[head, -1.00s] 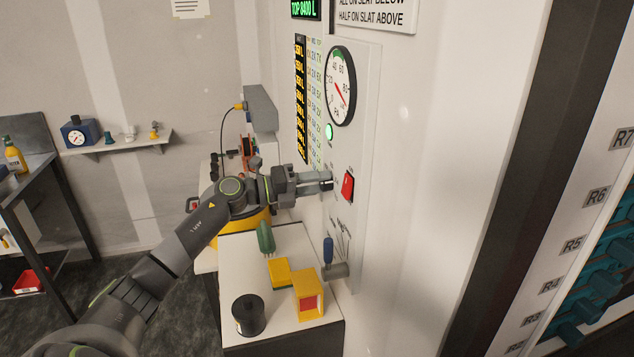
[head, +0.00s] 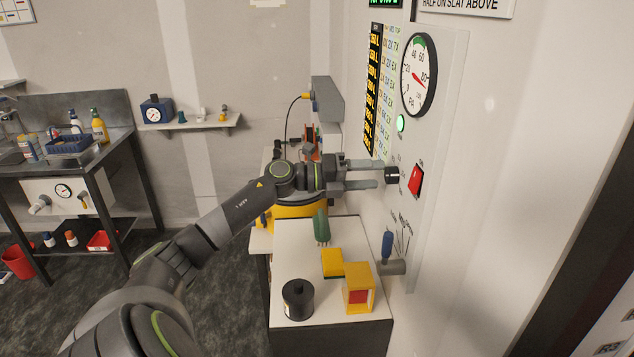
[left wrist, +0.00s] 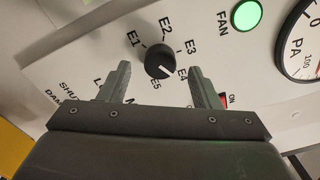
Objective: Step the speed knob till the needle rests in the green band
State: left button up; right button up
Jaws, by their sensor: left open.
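The black speed knob (head: 392,174) sits on the white wall panel. In the left wrist view the knob (left wrist: 160,62) is ringed by labels E1 to E5; its white mark points down and right, toward the E4–E5 side. My left gripper (head: 381,173) is open in front of the knob. In the left wrist view its fingers (left wrist: 160,82) stand apart, one on each side below the knob, not visibly touching it. The round PA gauge (head: 419,75) has a green band at its top; its red needle points down and right near 80, outside the band.
A green lamp (head: 400,123) and a red switch (head: 416,180) are on the panel near the knob. A blue-handled lever (head: 387,246) is below. A bench (head: 330,231) holds a yellow box (head: 359,288) and a black canister (head: 298,299).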

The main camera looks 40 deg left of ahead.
pick_arm(q)
jog(key=b+v, duration=0.3)
jog(key=v, duration=1.1)
jog(key=shift+s, duration=0.1)
dwell(0.4)
jog(key=shift+a+b, duration=0.1)
jog(key=shift+b, duration=0.2)
